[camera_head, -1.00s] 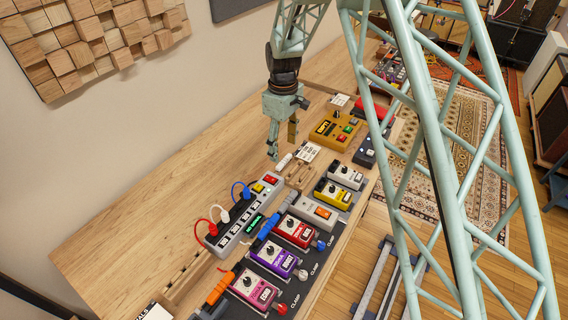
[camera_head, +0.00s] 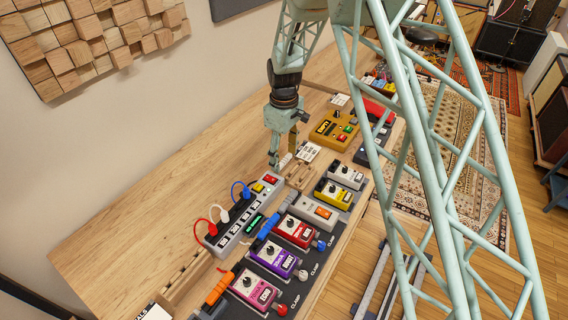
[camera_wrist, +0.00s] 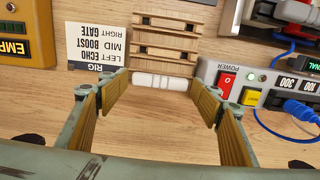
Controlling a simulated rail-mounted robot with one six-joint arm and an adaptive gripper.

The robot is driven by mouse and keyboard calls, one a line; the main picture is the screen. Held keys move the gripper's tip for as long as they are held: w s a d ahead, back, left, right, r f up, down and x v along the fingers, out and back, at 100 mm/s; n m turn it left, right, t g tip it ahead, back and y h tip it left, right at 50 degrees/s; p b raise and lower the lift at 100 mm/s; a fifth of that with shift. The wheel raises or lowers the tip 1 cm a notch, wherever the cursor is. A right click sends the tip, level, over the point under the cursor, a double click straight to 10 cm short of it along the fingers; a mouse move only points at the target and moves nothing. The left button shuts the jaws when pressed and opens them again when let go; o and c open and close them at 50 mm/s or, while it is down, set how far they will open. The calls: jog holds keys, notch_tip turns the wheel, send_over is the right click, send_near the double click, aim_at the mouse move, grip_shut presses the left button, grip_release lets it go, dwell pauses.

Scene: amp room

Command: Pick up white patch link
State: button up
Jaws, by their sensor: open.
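The white patch link (camera_wrist: 160,81) is a small white cylinder lying on the wooden desk in the wrist view, just below a slotted wooden rack. In the head view the white patch link (camera_head: 285,160) shows small beside my gripper. My gripper (camera_wrist: 158,100) is open, with one finger on each side of the link's line. The link lies between and slightly beyond the fingertips, with no contact that I can make out. In the head view my gripper (camera_head: 283,158) points down, low over the desk.
A slotted wooden rack (camera_wrist: 164,38) lies just beyond the link. A label card (camera_wrist: 96,45) and a yellow pedal (camera_wrist: 27,40) are to the left. A power strip (camera_wrist: 232,75) with a blue cable (camera_wrist: 290,112) is close on the right. Bare desk (camera_head: 150,205) lies to the left in the head view.

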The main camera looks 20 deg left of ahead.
aim_at(284, 160)
jog(key=shift+f, duration=0.15)
jog(key=shift+c, duration=0.4)
jog(key=c, duration=0.6)
jog(key=shift+o, duration=0.2)
notch_tip(284, 160, up, 10)
jog(key=p, duration=0.1)
dwell(0.4)
jog(key=shift+s, duration=0.1)
dwell(0.6)
